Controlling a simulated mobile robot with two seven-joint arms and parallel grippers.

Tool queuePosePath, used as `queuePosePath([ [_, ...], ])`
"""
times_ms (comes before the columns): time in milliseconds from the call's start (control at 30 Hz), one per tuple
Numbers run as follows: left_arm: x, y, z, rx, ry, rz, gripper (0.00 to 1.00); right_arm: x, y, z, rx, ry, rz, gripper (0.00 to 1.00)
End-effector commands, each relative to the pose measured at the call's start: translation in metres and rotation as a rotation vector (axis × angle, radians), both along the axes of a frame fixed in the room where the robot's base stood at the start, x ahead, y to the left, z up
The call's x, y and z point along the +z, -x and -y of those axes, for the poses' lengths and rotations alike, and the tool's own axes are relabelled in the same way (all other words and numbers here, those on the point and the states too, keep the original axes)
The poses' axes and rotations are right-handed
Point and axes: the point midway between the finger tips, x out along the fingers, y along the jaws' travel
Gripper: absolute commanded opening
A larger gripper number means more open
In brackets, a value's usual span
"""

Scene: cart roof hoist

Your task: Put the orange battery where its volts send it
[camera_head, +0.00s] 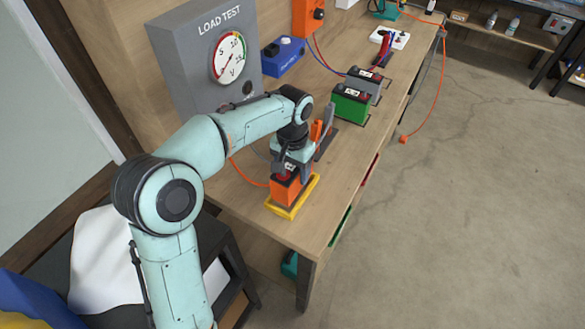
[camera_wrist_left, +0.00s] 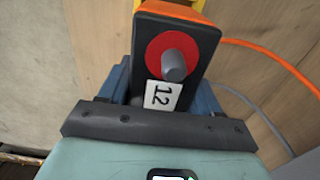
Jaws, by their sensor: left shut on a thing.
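The orange battery (camera_head: 284,190) stands upright at the near end of the workbench, at a yellow tray (camera_head: 301,198). My left gripper (camera_head: 291,172) is above it and shut on its dark top part. In the left wrist view the battery's black top (camera_wrist_left: 196,42) shows a red disc with a grey terminal post and a white label reading 12. The left jaws (camera_wrist_left: 162,90) lie on both sides of it. I cannot tell whether the battery rests in the tray or just above it. The grey load test panel (camera_head: 206,55) has a round dial marked V. My right gripper is not in view.
A green battery (camera_head: 350,106) and a grey battery (camera_head: 366,84) stand farther along the workbench (camera_head: 335,185). A blue box (camera_head: 283,56) sits by the panel. Orange cable runs on the bench and hangs off its right edge. The floor (camera_head: 470,170) at right is clear.

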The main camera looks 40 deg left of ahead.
Motion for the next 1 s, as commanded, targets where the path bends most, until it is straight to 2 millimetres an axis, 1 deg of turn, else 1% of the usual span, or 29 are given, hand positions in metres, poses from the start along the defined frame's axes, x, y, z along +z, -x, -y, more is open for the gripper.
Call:
queuePosePath([
  [33,0.0025,-0.0008,0.0001,0.0,-0.001,0.006,0.0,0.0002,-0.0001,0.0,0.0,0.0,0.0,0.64],
  [1000,0.0031,-0.0008,0.0006,-0.001,-0.001,0.006,0.0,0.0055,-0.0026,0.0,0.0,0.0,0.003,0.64],
])
